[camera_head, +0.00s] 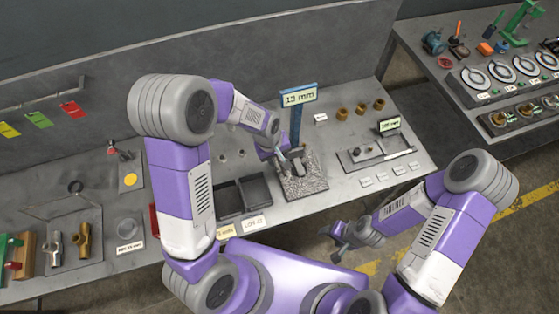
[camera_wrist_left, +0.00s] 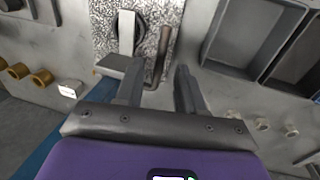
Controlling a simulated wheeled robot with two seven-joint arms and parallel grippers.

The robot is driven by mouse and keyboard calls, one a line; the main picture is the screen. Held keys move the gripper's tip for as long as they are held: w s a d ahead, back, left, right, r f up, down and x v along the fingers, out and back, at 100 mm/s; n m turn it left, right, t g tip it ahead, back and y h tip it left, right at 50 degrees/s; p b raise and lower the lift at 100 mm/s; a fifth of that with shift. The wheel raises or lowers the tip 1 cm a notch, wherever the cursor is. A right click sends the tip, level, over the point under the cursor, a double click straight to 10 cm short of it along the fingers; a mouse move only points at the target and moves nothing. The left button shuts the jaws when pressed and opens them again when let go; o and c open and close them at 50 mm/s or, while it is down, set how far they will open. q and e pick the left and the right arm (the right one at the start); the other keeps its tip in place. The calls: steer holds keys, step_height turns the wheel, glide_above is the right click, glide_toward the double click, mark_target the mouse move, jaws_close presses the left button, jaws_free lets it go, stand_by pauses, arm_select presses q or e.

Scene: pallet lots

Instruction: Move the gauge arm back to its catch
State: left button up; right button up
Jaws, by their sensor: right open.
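The gauge stand has a speckled granite base (camera_head: 304,184), which also shows at the top of the left wrist view (camera_wrist_left: 103,25). On it are a pale bar (camera_wrist_left: 126,35) over a dark round part, a grey block beside that, and a dark bent rod (camera_wrist_left: 164,50). I cannot tell which of these is the gauge arm or its catch. My left gripper (camera_head: 284,157) is over the stand; in its wrist view (camera_wrist_left: 157,78) its fingers are apart, with the rod's lower end showing between them. Contact is unclear. My right gripper (camera_head: 343,236) is open and empty off the bench front.
A blue post with a "13 mm" sign (camera_head: 299,97) rises behind the stand. Dark trays (camera_head: 228,204) stand left of it. A plate with a small gauge (camera_head: 352,161) and brass bushings (camera_head: 360,109) lie right. Another bench (camera_head: 455,25) is at far right.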

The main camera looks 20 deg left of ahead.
arm_select(q)
steer(key=shift+w+d+f, duration=0.15)
steer(key=shift+f, duration=0.8)
steer(key=shift+c, duration=0.5)
jaws_close()
